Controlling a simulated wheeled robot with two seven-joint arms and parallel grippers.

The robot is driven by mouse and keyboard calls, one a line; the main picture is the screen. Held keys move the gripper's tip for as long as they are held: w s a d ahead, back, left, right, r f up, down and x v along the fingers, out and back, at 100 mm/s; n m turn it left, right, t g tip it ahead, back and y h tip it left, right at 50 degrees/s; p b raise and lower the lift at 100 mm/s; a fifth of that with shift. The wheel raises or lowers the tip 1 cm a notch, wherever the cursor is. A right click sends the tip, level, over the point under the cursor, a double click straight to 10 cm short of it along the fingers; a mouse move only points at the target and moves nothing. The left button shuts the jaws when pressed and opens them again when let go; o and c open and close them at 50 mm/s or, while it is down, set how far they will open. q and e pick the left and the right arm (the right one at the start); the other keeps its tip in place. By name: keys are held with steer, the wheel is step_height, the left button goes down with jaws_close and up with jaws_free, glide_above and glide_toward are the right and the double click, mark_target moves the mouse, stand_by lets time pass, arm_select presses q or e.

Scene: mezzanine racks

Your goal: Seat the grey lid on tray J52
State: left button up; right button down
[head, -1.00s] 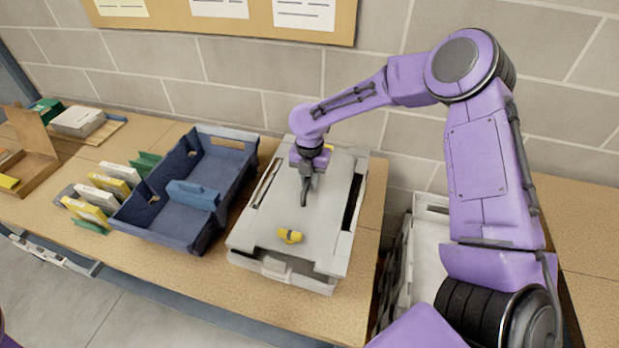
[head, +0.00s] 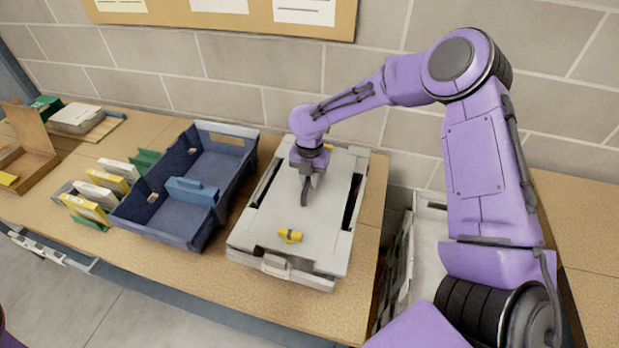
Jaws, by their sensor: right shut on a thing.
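The grey lid (head: 325,222) lies over the top of a pale grey tray (head: 280,268), with a yellow piece (head: 290,236) near its front end. Dark gaps show along the lid's left and right sides, between it and the tray rim. I cannot read a J52 label on the tray. My right gripper (head: 305,195) is shut at the middle of the lid, its fingers pointing down; what it grips is mostly hidden by the fingers. Whether the lid rests fully on the rim I cannot tell. My left gripper is out of the picture.
A blue tray (head: 155,235) with a small blue block (head: 190,190) inside stands left of the grey tray. Several boxed items stand left of that. A pale crate (head: 402,270) is beside the table's right end. The table front (head: 250,295) is clear.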

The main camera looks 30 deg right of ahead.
steer(key=shift+f, duration=0.1)
steer(key=c, duration=1.3)
jaws_free()
steer(key=shift+r+p, duration=0.8)
steer(key=shift+r, duration=4.75)
